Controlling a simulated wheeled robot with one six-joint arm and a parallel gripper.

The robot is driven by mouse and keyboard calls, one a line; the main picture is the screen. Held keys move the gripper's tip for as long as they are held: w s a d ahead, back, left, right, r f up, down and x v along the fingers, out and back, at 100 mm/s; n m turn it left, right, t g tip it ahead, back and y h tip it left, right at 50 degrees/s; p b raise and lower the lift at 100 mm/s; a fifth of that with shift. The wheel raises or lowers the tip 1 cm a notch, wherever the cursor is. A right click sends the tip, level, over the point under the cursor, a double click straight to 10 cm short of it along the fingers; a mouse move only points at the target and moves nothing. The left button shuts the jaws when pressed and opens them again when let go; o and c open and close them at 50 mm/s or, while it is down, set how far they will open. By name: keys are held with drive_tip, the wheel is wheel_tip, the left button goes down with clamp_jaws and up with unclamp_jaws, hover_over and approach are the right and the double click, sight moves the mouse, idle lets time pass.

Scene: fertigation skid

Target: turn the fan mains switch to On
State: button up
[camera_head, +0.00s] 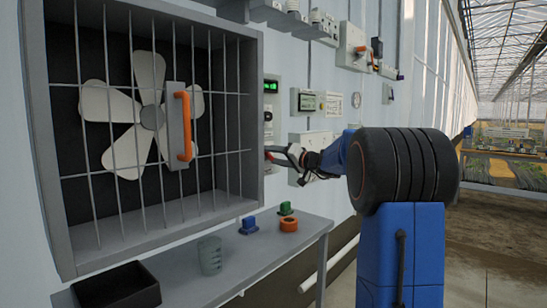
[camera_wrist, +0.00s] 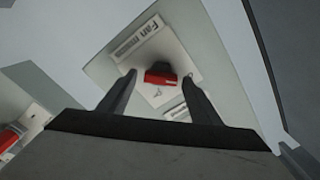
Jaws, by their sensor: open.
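The fan mains switch shows in the wrist view as a red handle (camera_wrist: 161,78) on a pale plate with a label reading "Fan" on a grey box (camera_wrist: 215,75). The handle looks crosswise between the fingertips. My gripper (camera_wrist: 159,84) is open, with one dark finger on each side of the handle; I cannot tell whether they touch it. In the head view my gripper (camera_head: 284,154) is at the wall right of the fan housing, and the switch is hard to make out there.
The caged fan (camera_head: 150,115) with an orange handle (camera_head: 184,126) is at left. A bench (camera_head: 290,247) below holds a cup (camera_head: 210,255), a black tray (camera_head: 117,287) and small blue, green and orange parts. Another red switch (camera_wrist: 10,139) is at the wrist view's left.

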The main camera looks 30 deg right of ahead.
drive_tip(key=shift+c, duration=0.2)
drive_tip(key=c, duration=1)
drive_tip(key=shift+m, duration=0.4)
drive_tip(key=m, duration=0.3)
drive_tip(key=shift+f+m, duration=0.1)
drive_tip(key=shift+m, duration=0.3)
drive_tip(key=m, duration=0.4)
drive_tip(key=shift+d+f+m, duration=0.1)
drive_tip(key=shift+m, duration=0.2)
drive_tip(key=m, duration=0.4)
drive_tip(key=shift+f, duration=0.1)
drive_tip(key=m, duration=0.4)
drive_tip(key=shift+f+m, duration=0.15)
drive_tip(key=shift+m, duration=0.15)
